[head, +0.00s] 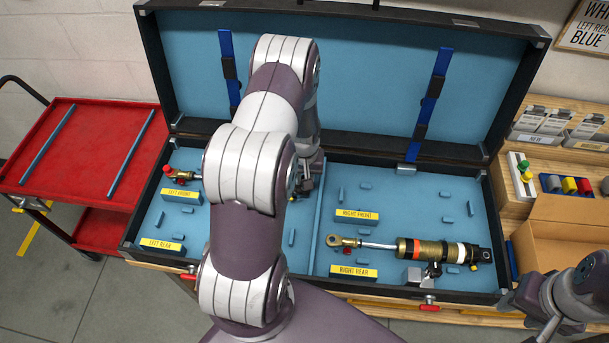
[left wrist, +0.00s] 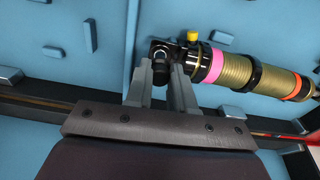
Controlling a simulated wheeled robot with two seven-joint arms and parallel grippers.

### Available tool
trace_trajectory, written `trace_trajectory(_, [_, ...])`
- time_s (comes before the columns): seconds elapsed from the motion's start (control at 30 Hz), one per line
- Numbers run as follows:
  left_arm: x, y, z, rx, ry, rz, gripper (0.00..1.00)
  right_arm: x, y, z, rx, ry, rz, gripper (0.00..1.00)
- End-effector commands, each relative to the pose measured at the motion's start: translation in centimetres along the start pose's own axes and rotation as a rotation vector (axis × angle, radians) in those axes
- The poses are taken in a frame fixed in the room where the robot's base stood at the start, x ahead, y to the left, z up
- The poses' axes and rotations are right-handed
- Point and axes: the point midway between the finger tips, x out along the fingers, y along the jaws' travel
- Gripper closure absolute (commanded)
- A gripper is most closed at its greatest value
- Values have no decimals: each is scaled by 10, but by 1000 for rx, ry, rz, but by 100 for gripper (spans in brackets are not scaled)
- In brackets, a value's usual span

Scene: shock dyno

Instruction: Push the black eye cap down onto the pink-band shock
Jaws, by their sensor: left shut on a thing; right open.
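The pink-band shock lies in the blue-lined case; in the left wrist view its pink band (left wrist: 215,66), gold body (left wrist: 236,71) and yellow knob (left wrist: 192,36) show. The black eye cap (left wrist: 160,49) is at the shock's near end, beside the pink band; I cannot tell if it is fully seated. My left gripper (left wrist: 160,84) is shut on the black eye cap, one finger on each side. In the head view my left arm hides most of this shock; only its rod end (head: 182,175) shows. My right gripper (head: 540,318) is open and empty at the lower right.
A second shock (head: 430,250) with orange and white bands lies in the case's right half. Blue pegs and yellow-labelled blocks (head: 357,216) stand around. The open lid (head: 370,70) rises behind. A red cart (head: 90,150) stands left; boxes and a cardboard tray (head: 560,225) stand right.

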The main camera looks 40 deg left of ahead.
Motion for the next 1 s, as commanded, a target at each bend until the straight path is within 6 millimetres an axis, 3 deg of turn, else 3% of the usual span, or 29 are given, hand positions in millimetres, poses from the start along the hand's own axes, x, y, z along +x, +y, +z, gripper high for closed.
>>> trace_trajectory(1.0, [9, 0, 1, 0, -1, 0, 100, 6, 0, 1, 0, 0, 0, 57])
